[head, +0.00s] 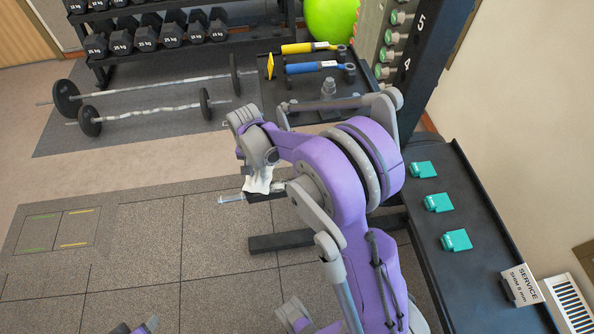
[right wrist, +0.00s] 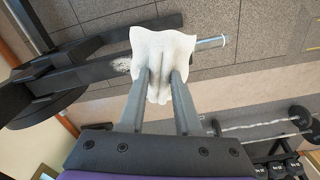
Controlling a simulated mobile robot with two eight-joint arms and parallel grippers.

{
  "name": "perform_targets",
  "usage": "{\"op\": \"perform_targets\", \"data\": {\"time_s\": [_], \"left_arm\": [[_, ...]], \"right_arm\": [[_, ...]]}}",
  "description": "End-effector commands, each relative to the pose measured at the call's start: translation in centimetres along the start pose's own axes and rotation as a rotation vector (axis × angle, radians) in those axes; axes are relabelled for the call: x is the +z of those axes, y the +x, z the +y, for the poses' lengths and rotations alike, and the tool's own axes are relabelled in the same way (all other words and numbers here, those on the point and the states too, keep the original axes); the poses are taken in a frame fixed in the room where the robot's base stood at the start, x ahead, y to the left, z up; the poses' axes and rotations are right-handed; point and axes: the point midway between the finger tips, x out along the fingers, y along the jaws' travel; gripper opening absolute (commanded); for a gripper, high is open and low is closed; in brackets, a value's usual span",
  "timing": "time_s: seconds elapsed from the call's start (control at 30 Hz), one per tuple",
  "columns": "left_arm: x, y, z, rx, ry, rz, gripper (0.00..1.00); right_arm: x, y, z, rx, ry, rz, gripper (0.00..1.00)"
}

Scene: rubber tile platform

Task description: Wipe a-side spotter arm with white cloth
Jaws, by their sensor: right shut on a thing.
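My right gripper (right wrist: 162,77) is shut on the white cloth (right wrist: 161,50), which hangs around its fingertips. The cloth also shows in the head view (head: 258,181), below my right wrist. The black spotter arm (right wrist: 93,72) passes behind the cloth in the right wrist view, with a metal rod end sticking out past it. In the head view the spotter arm (head: 262,197) lies right at the cloth's lower edge. A pale dusty smudge (right wrist: 122,66) shows on the bar beside the cloth. Whether cloth and bar touch is unclear. My left gripper's fingers do not show.
A dark low bar (head: 280,241) lies near the floor in front. The black rack upright (head: 425,60) and a bench with teal blocks (head: 438,202) stand right. Barbells (head: 150,87) and a dumbbell rack (head: 160,35) are behind. The tiled floor (head: 150,235) at left is clear.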

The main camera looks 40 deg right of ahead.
Motion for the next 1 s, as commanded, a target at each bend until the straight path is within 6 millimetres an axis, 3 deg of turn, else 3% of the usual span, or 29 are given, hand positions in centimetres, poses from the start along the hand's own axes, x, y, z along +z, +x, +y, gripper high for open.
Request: {"op": "perform_targets", "data": {"time_s": [0.03, 0.2, 0.4, 0.6, 1.0], "left_arm": [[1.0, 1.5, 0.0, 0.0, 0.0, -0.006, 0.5], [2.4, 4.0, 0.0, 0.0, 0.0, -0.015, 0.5], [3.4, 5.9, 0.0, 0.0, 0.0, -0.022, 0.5], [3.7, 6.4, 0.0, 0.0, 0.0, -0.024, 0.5], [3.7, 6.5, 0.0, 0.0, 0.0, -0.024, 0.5]], "right_arm": [[-0.8, 1.5, 1.6, 0.009, 0.153, 0.005, 0.0], [-3.5, 3.3, 5.7, 0.034, 0.682, 0.025, 0.0], [-5.2, 4.5, 8.8, 0.06, 1.1, 0.038, 0.0], [-5.8, 4.7, 10.0, 0.072, 1.26, 0.041, 0.0], [-5.8, 4.7, 9.9, 0.072, 1.27, 0.042, 0.0]]}}
